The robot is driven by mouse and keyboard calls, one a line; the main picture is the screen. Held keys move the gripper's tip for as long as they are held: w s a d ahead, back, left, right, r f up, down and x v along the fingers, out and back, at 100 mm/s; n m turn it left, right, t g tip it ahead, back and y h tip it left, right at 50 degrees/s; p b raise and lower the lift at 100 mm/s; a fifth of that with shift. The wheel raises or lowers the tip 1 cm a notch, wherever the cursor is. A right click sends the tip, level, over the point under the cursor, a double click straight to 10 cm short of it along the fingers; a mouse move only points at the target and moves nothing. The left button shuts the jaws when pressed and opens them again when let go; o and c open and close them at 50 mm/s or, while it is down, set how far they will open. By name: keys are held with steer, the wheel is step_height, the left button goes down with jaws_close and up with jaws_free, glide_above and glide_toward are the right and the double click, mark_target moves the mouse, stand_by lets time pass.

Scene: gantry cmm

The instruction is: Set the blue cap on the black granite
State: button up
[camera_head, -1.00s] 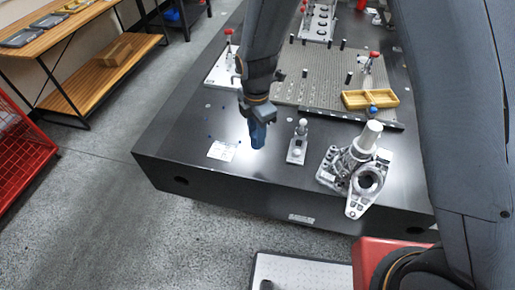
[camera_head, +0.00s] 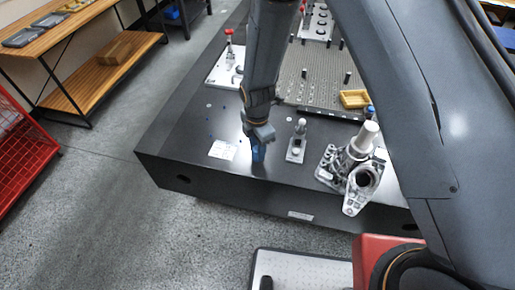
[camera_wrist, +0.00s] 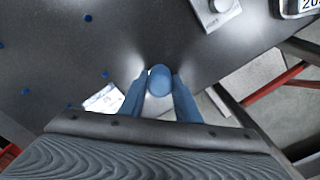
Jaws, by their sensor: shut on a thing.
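The blue cap (camera_wrist: 160,80) is between the two blue fingertips of my gripper (camera_wrist: 158,92) in the wrist view, and the fingers are shut on it. In the head view my gripper (camera_head: 258,153) points down close over the front part of the black granite (camera_head: 185,148), right of a white label. The fingers hide the cap there. The dark granite surface also shows behind the cap in the wrist view (camera_wrist: 60,45). I cannot tell whether the cap touches it.
A white label (camera_head: 222,150) lies left of my gripper. A small post on a plate (camera_head: 297,148) and a metal probe fixture (camera_head: 345,165) stand to the right. Several small blue dots mark the granite. The granite's front edge is near.

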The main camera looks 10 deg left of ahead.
steer(key=shift+f, duration=0.2)
steer(key=o, duration=1)
steer(key=shift+r, duration=0.1)
step_height(320, 180, up, 12)
steer(key=b, duration=0.4)
steer(key=s+d+r+m, duration=0.3)
steer(key=d+m, duration=0.5)
steer(key=d, duration=0.1)
steer(key=s+d+r+m, duration=0.3)
steer(key=d+m, duration=0.6)
steer(key=d, duration=0.1)
steer(key=s+d+r+m+t, duration=0.1)
steer(key=s+d+r+m, duration=0.2)
steer(key=d+m, duration=0.6)
steer(key=shift+s+d+r+p, duration=0.2)
steer(key=shift+r+p, duration=0.1)
steer(key=shift+r, duration=0.15)
